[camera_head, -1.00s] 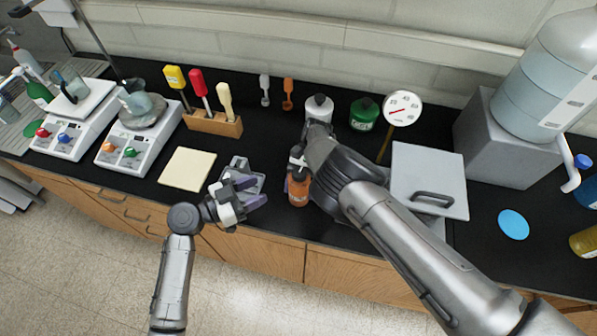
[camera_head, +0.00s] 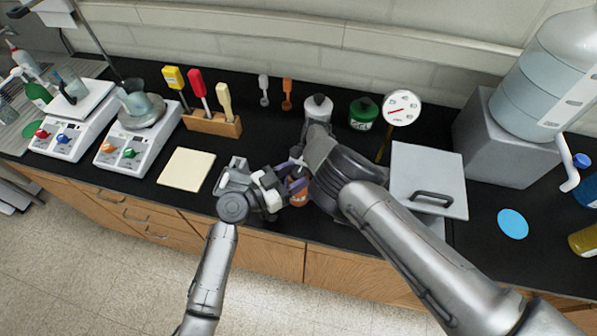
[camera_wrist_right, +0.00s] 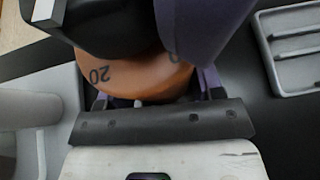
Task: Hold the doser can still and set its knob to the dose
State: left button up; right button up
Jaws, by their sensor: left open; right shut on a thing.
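The doser can (camera_head: 299,203) is orange-brown and stands near the counter's front edge, mostly hidden by my grippers. In the right wrist view its orange rounded surface (camera_wrist_right: 140,76) shows a printed "20" and part of another mark. My right gripper (camera_wrist_right: 155,95) is shut on the can, with a purple finger on either side. My left gripper (camera_head: 293,181) is open at the top of the can, its purple fingers close to it. In the right wrist view its dark and purple parts cover the can's top. The knob is hidden, and I cannot tell its setting.
A grey tray (camera_head: 222,184) lies just left of the can, partly behind my left gripper. A cream pad (camera_head: 186,169) lies further left. A grey lidded box (camera_head: 428,175) is at right.

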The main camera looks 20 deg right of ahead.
pick_arm(q)
jog(key=shift+w+d, duration=0.15)
jog(key=shift+d, duration=0.6)
jog(key=shift+c, duration=0.4)
jog(key=c, duration=0.6)
